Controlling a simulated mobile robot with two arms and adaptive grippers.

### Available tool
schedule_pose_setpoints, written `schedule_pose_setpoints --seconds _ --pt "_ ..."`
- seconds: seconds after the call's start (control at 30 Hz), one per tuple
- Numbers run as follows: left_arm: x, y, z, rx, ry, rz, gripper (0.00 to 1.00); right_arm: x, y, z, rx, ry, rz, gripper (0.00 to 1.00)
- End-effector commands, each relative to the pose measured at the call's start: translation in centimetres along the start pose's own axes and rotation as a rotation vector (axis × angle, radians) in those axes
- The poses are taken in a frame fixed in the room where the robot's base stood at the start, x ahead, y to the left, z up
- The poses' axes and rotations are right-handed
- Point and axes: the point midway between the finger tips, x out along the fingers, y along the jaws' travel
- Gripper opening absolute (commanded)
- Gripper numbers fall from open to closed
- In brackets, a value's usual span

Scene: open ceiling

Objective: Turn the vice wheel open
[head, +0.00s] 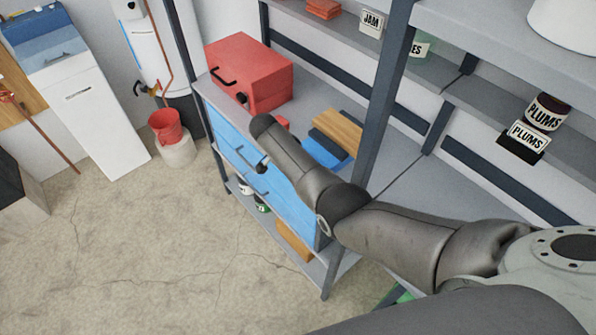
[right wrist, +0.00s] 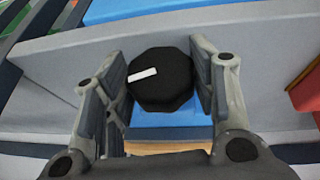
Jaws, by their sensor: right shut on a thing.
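The wheel is a black, many-sided knob (right wrist: 160,80) with a white bar mark on its face, in the middle of the right wrist view. My right gripper (right wrist: 162,92) has one finger on each side of it and is shut on it. The white mark is slightly tilted. In the head view my right arm reaches from the lower right over the shelf unit; its dark forearm hides most of the wheel area, and I cannot make out the vice body. My left gripper is not in view.
Blue drawers (head: 262,187) with handles are below. A wooden block (head: 338,130) lies on the shelf. A dark upright post (head: 381,100) stands close to the arm. The floor (head: 150,240) at left is clear.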

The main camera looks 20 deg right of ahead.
Motion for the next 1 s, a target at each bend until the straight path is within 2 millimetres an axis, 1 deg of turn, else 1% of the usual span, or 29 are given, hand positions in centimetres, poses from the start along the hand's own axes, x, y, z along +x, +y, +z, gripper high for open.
schedule_pose_setpoints --seconds 0.03,0.33,0.37,0.5,0.73,0.83,0.93,1.0 --pt "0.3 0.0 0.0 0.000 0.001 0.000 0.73 0.2 0.0 0.1 -0.003 -0.001 0.006 0.28" --pt "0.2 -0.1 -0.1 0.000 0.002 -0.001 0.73 0.0 0.1 0.1 -0.005 -0.002 0.011 0.28" --pt "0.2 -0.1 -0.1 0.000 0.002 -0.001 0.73 0.0 0.1 0.1 -0.005 -0.002 0.011 0.55" --pt "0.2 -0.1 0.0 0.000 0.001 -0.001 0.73 0.0 0.1 0.1 -0.005 -0.002 0.011 0.72" --pt "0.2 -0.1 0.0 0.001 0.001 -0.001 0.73 0.0 0.0 0.0 -0.005 -0.001 0.010 0.72" --pt "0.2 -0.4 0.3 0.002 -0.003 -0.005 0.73 -0.1 0.0 0.0 -0.005 -0.001 0.010 0.72" --pt "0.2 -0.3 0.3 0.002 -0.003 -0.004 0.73 -0.6 -0.1 0.1 -0.005 -0.001 0.008 0.72" --pt "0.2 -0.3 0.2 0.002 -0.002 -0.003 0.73 -1.3 -0.1 0.1 -0.005 -0.001 0.007 0.72"
